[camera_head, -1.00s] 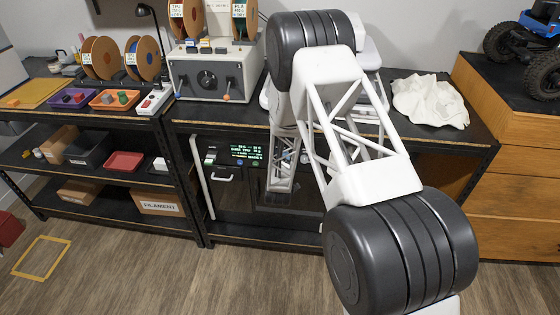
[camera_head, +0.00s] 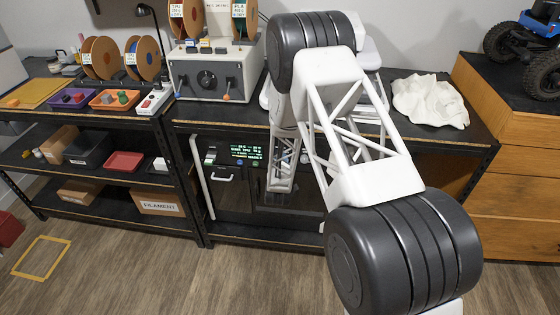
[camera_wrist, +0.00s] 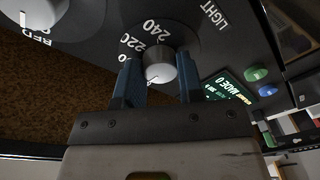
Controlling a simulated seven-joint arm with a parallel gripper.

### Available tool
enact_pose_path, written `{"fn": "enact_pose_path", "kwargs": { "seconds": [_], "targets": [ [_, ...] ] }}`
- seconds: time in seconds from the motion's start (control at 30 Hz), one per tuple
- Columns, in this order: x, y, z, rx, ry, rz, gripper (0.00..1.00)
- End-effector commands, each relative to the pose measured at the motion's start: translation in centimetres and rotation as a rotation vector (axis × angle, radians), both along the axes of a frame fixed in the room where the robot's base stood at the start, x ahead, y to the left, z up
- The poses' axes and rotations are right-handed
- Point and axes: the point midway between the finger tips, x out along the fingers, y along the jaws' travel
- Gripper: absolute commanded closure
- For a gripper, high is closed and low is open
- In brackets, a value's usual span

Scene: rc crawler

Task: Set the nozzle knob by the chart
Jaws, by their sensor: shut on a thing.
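A pale round knob (camera_wrist: 160,66) sits on a dark dial marked 220 and 240 (camera_wrist: 146,38) in the wrist view. My gripper (camera_wrist: 158,76) has its two blue fingers on either side of this knob and is shut on it. A small white mark shows on the knob's lower left edge. The wording that names this dial is not in view. A second knob (camera_wrist: 42,12), beside BED lettering, is at the upper left. In the head view the printer's front (camera_head: 222,185) is under the bench, and my arm hides the gripper there. I cannot make out a chart.
A green-lit display (camera_wrist: 228,86) and a green button (camera_wrist: 257,73) are right of the knob; the display also shows in the head view (camera_head: 246,153). Tagged filament spools (camera_head: 187,18) stand on a grey control box (camera_head: 208,80). A white cloth (camera_head: 430,100) lies on the bench.

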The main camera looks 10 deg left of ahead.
Motion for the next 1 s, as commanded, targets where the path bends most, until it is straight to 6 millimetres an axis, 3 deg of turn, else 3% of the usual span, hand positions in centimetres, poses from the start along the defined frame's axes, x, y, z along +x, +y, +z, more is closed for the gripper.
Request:
{"fn": "enact_pose_path", "kwargs": {
  "seconds": [1.0],
  "targets": [
    [0.01, 0.10, 0.03, 0.879, -0.001, 0.002, 0.89]
  ]
}}
